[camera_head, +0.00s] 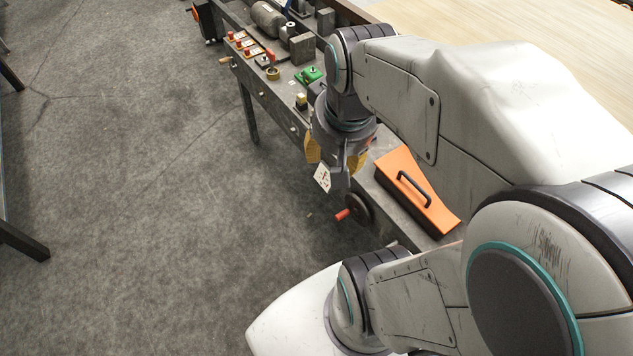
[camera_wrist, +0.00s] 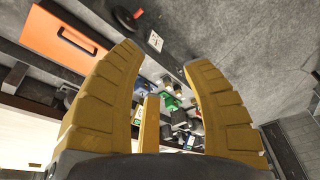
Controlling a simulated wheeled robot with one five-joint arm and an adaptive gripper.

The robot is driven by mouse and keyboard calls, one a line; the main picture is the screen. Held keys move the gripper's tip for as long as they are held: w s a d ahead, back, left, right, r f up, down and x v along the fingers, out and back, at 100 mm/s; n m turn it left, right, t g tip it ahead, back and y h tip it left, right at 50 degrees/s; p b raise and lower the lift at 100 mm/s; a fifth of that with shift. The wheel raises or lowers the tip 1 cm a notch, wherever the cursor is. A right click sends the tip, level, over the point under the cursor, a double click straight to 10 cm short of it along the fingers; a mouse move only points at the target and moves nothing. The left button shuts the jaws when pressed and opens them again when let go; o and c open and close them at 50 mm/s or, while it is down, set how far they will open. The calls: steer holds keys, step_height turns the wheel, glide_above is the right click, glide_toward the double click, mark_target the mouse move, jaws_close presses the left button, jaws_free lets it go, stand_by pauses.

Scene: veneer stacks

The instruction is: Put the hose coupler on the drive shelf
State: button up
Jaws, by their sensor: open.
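My gripper (camera_head: 336,162) is open, with its yellow fingers spread above the near part of a long grey machine ledge (camera_head: 287,76), which seems to be the drive shelf. In the wrist view the open fingers (camera_wrist: 160,58) frame a cluster of small parts, with nothing held between them. A small brass-coloured ring-like part (camera_head: 273,73) lies on the ledge, and a yellow-topped block (camera_head: 301,101) stands nearer. I cannot tell which small part is the hose coupler. My arm hides part of the ledge.
A green part (camera_head: 309,75), several red buttons (camera_head: 248,51) and a grey cylinder (camera_head: 268,18) sit along the ledge. An orange cover with a black handle (camera_head: 416,190) lies near my arm. A handwheel with a red grip (camera_head: 357,208) sticks out.

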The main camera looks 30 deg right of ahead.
steer(key=s+a+n, duration=0.4)
steer(key=a, duration=0.2)
steer(key=shift+t+y, duration=0.4)
stand_by(1.0)
